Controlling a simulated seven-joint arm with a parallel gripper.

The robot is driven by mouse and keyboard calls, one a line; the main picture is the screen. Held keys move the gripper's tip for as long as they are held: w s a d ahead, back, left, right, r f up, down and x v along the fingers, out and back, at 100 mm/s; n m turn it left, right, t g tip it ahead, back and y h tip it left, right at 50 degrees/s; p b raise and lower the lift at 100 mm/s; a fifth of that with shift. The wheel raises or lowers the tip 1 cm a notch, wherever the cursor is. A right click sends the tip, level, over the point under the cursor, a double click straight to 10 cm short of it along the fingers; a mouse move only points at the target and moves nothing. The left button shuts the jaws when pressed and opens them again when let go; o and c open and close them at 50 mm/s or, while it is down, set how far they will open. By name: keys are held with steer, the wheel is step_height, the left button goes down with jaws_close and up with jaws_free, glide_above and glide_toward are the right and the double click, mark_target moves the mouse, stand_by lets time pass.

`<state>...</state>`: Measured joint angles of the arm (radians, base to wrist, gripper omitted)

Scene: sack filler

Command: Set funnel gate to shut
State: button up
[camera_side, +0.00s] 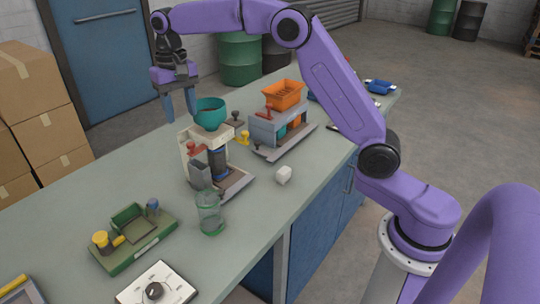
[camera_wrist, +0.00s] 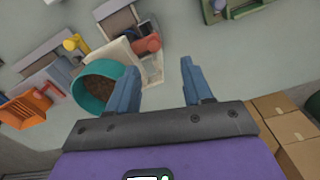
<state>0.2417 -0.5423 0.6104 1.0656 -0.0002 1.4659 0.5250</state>
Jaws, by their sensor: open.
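The teal funnel (camera_side: 210,115) sits on top of a cream stand (camera_side: 222,136). In the wrist view the funnel (camera_wrist: 80,97) holds brown material. A red handle (camera_side: 196,149) is on the stand's left side, and it shows in the wrist view (camera_wrist: 149,43) beside the cream top (camera_wrist: 118,50). A dark cylinder (camera_side: 216,163) is below the funnel. I cannot tell the gate's setting. My gripper (camera_side: 181,116) is open and empty, pointing down behind and left of the funnel. Its fingers (camera_wrist: 158,68) touch nothing that I can see.
An orange hopper (camera_side: 284,95) on a grey frame stands behind right. Bench left of the stand is clear.

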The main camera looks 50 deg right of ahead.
step_height(320, 180, up, 8)
steer(key=s+a+f+n, duration=0.1)
steer(key=s+a+n, duration=0.2)
steer(key=s, duration=0.3)
steer(key=s+a+f+n, duration=0.2)
steer(key=s+n, duration=0.1)
steer(key=s, duration=0.4)
steer(key=s+d+f+n, duration=0.1)
steer(key=s+f+n, duration=0.1)
steer(key=s, duration=0.5)
steer(key=s+d+f+n, duration=0.1)
steer(key=s+f+n, duration=0.2)
steer(key=s, duration=0.5)
steer(key=shift+s+d+f, duration=0.25)
steer(key=shift+s+f, duration=0.05)
steer(key=shift+f, duration=0.1)
